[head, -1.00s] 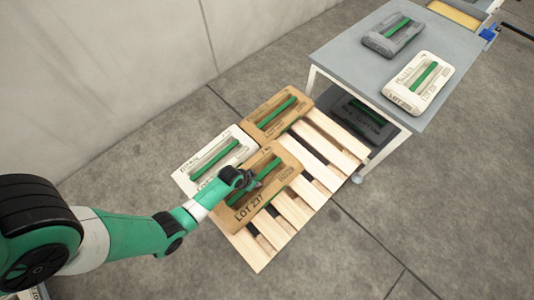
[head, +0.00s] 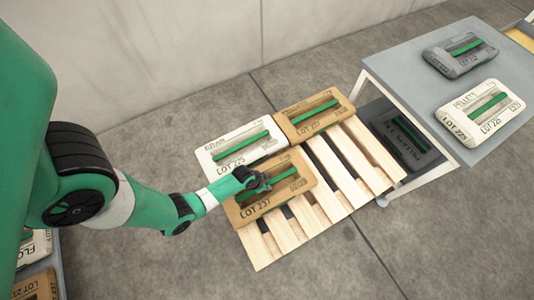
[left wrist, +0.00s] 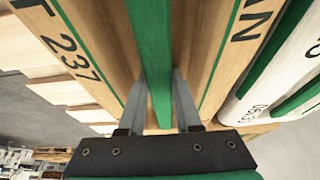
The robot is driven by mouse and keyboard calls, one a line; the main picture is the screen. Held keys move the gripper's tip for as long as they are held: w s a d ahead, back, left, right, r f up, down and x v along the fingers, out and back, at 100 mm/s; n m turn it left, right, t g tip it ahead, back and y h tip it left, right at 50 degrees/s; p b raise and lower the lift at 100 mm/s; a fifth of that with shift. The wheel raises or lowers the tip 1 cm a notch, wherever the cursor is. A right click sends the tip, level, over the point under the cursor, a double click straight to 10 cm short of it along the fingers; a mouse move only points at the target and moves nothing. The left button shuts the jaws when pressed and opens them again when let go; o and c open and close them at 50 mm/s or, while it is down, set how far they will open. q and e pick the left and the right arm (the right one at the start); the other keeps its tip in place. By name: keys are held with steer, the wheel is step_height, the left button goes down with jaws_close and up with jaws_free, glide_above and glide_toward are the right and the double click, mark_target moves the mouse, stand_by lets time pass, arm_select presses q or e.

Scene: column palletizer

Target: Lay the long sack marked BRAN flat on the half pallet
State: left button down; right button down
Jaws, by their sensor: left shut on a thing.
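My left gripper (head: 262,184) is shut on the green strap of a brown sack (head: 301,180) marked LOT 237. In the left wrist view the fingers (left wrist: 157,95) sit on both sides of the green strap (left wrist: 151,60), and lettering ending in "AN" shows on the sack (left wrist: 100,45); the rest is cut off. The sack is level over the near left part of the half pallet (head: 376,155). I cannot tell whether it touches the slats. My right gripper is out of view.
A white sack (head: 212,152) marked LOT 225 lies beside the held sack, and another brown sack (head: 345,105) lies behind it. Slats on the pallet's right are bare. A grey table (head: 410,65) at right bears a grey and a white sack; a dark sack (head: 420,150) lies below.

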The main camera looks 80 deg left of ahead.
arm_select(q)
steer(key=shift+w+a+r, duration=0.1)
steer(key=shift+w+r, duration=0.05)
steer(key=c, duration=0.6)
jaws_free()
steer(key=shift+f, duration=0.2)
steer(key=shift+s+r, duration=0.2)
steer(key=shift+r, duration=0.15)
steer(key=p+v, duration=0.8)
steer(key=v, duration=0.3)
steer(key=shift+r, duration=0.3)
steer(key=shift+s, duration=0.15)
